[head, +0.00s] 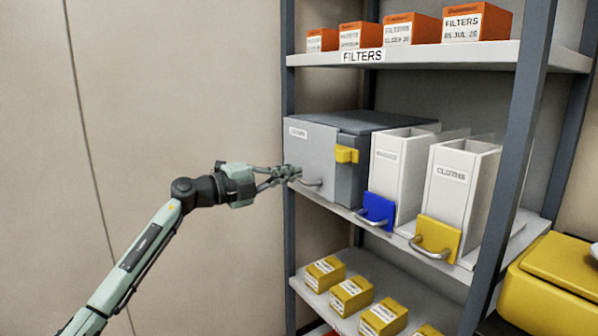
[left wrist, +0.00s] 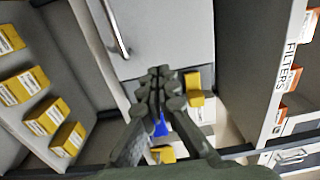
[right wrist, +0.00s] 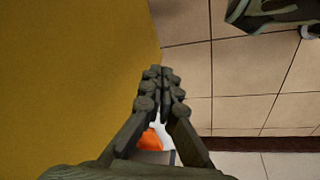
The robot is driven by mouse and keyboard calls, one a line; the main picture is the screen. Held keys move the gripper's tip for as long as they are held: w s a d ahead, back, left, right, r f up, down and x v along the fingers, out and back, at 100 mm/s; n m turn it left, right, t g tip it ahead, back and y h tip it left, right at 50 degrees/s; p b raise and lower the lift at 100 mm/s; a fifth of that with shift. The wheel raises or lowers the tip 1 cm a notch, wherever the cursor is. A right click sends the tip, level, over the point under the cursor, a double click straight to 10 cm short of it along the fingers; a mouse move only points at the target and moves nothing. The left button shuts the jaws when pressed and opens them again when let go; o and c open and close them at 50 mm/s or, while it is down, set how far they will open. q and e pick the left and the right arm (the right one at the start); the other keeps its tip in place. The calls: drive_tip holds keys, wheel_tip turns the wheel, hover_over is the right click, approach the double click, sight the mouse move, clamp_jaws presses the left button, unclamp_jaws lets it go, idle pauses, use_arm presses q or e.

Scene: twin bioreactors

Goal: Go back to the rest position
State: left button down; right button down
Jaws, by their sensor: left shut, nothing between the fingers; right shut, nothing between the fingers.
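My left gripper (head: 291,172) is shut and empty, just in front of the grey cabinet (head: 312,152) on the middle shelf, near its metal handle. I cannot tell whether it touches the cabinet. In the left wrist view the fingers (left wrist: 158,78) are together, with the cabinet door and its handle (left wrist: 116,30) beyond them. My right gripper (right wrist: 160,80) is shut and empty in the right wrist view, beside a large yellow surface (right wrist: 70,80) and above a tiled floor. It is out of the head view.
The shelf rack has a dark post (head: 288,215) near my left gripper. White holders with a blue front (head: 378,207) and a yellow front (head: 437,235) stand right of the cabinet. Orange filter boxes (head: 476,22) are above, yellow boxes (head: 350,297) below. Left of the rack is bare wall.

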use_arm(q)
drive_tip(key=f+v, duration=0.1)
drive_tip(key=v, duration=0.5)
drive_tip(key=s+a+f+n+t+y, duration=0.25)
drive_tip(key=a+f+n+y, duration=0.3)
drive_tip(key=f+n, duration=0.35)
drive_tip(key=s+a+f+n+t+y, duration=0.25)
drive_tip(key=a+f+n+y, duration=0.35)
drive_tip(key=f, duration=0.6)
drive_tip(key=s+a+f+n+t+y, duration=0.1)
drive_tip(key=s+a+f+n+y, duration=0.25)
drive_tip(key=a+f+n, duration=0.55)
drive_tip(key=s+a+f+n+g+y, duration=0.2)
drive_tip(key=s+f+g, duration=0.5)
drive_tip(key=s+f, duration=1.1)
drive_tip(key=s+d+f+n+g, duration=0.1)
drive_tip(key=s+f+g, duration=0.2)
drive_tip(key=s, duration=0.5)
drive_tip(key=s+d+f+g, duration=0.1)
drive_tip(key=s+f+g, duration=0.2)
drive_tip(key=s+f, duration=0.3)
drive_tip(key=shift+s+d+n+h, duration=0.25)
drive_tip(key=shift+s+n+h, duration=0.15)
drive_tip(key=shift+s, duration=0.8)
drive_tip(key=shift+f, duration=0.1)
